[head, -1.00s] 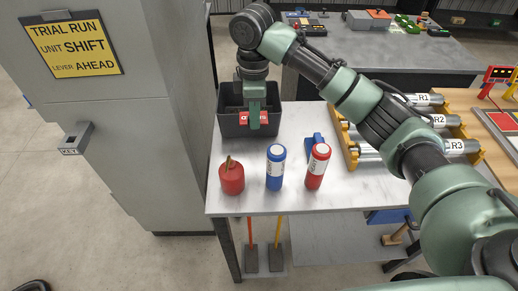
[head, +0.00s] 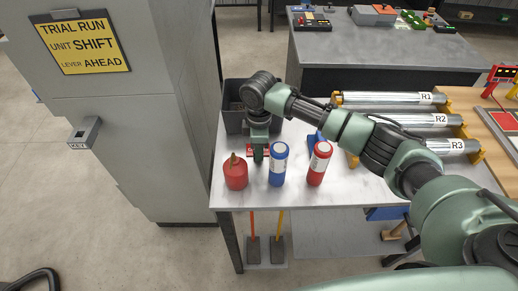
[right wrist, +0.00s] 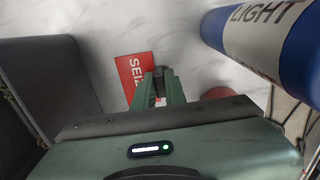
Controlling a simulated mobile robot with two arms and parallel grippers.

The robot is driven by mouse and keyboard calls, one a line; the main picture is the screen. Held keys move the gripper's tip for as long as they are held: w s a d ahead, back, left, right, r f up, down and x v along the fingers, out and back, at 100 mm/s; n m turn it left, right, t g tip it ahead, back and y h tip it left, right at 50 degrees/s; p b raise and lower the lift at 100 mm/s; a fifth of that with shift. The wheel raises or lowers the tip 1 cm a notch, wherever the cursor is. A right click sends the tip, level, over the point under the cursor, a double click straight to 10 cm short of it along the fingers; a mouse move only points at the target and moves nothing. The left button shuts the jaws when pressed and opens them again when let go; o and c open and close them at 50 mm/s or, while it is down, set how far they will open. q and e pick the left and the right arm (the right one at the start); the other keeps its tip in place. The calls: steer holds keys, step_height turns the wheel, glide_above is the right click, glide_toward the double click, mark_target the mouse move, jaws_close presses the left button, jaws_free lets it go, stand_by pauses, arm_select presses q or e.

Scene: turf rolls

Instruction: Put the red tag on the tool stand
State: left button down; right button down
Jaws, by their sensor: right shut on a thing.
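The red tag (right wrist: 128,72), with white letters beginning "SEIZ", is between the fingertips of my right gripper (right wrist: 160,80), which is shut on it. In the head view the gripper (head: 260,154) points down in front of the dark bin, and a little of the tag (head: 249,153) shows beside it. The tag looks close above the light tabletop, but I cannot tell if it touches. No thing is clearly recognisable as the tool stand. My left gripper is out of view.
A red can (head: 235,174), a blue canister (head: 278,166) and a red canister (head: 319,164) stand close by on the table (head: 350,191). The dark bin (head: 235,120) is behind, rollers (head: 395,120) are at right. A grey cabinet (head: 150,130) stands at left.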

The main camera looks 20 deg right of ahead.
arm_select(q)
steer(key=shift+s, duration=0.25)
arm_select(e)
steer(key=c, duration=1.5)
jaws_free()
